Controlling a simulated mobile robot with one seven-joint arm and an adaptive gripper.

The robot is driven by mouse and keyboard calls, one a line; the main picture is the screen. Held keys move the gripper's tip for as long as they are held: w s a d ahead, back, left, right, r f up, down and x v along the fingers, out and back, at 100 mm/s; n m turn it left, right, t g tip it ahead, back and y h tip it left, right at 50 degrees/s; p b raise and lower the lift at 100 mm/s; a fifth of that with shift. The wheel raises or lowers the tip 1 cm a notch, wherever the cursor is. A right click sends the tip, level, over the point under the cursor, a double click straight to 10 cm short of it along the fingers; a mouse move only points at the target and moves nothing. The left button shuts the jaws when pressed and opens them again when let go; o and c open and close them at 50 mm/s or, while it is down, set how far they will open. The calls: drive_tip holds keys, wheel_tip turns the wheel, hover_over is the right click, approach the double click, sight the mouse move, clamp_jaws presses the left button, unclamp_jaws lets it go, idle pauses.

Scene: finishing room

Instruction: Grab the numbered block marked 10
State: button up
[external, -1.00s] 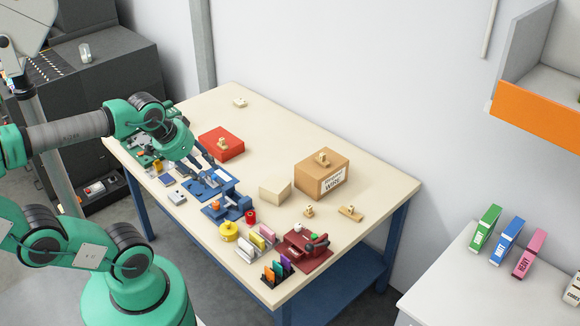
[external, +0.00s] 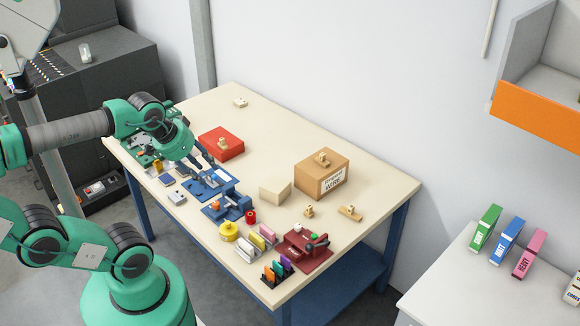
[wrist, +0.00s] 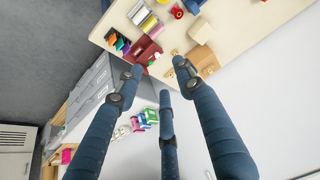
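Several small tan blocks that may be the numbered ones are on the table (external: 285,150). One block (external: 222,143) is on the red box, one block (external: 322,158) is on the cardboard box, and one block (external: 240,103) lies at the far back corner. Two more, an upright block (external: 309,211) and a flat block (external: 350,213), are at the right. No number is legible, so I cannot tell which is marked 10. My gripper (external: 207,162) is above the table's left part, near the red box. In the wrist view my gripper (wrist: 160,80) has its fingers spread with nothing between them.
The red box (external: 232,152), cardboard box (external: 312,180) and a plain beige block (external: 275,191) stand on the table. Blue fixtures (external: 228,207), a yellow spool (external: 229,231) and a dark red device (external: 305,253) line the front. The table's back right is clear.

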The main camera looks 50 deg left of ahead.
drive_tip(key=w+d+r+g+p, duration=0.1)
drive_tip(key=w+r+p, duration=0.15)
drive_tip(key=w, duration=0.65)
drive_tip(key=w+d+r+g+p, duration=0.1)
drive_tip(key=w+r, duration=0.2)
drive_tip(key=w, duration=0.6)
drive_tip(key=n+g+p, duration=0.1)
drive_tip(key=g+p, duration=0.3)
drive_tip(key=p, duration=0.6)
hover_over(351, 207)
wheel_tip(351, 207, down, 33)
drive_tip(key=shift+d+f, duration=0.15)
drive_tip(key=shift+f, duration=4.3)
